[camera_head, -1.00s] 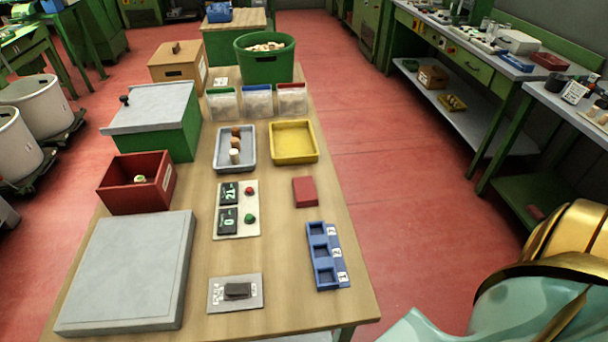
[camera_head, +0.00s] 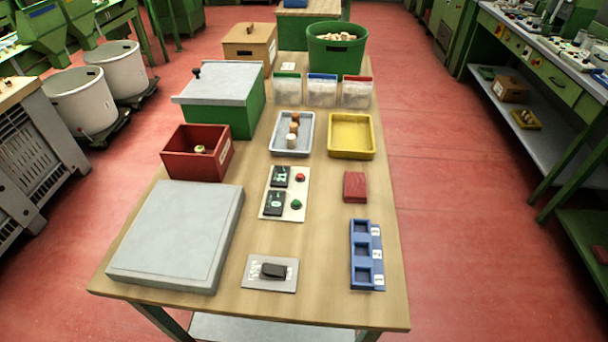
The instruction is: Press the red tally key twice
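The red tally key (camera_head: 300,178) is a small round red button at the upper right of a pale panel (camera_head: 299,206) on the wooden table. A dark display (camera_head: 280,176) with green digits sits to its left; I cannot read the digits surely. Below it are a green key (camera_head: 296,204) and a second dark display (camera_head: 275,203) that seems to show 0. Nothing covers or touches the red key. Neither of my grippers is in view.
A red bin (camera_head: 197,154), a grey slab (camera_head: 178,236), a grey tray (camera_head: 279,147) with stoppers, a yellow tray (camera_head: 352,138), a red block (camera_head: 355,187), a blue slotted holder (camera_head: 362,225) and a plate with a dark block (camera_head: 271,286) surround the panel on the table (camera_head: 325,260).

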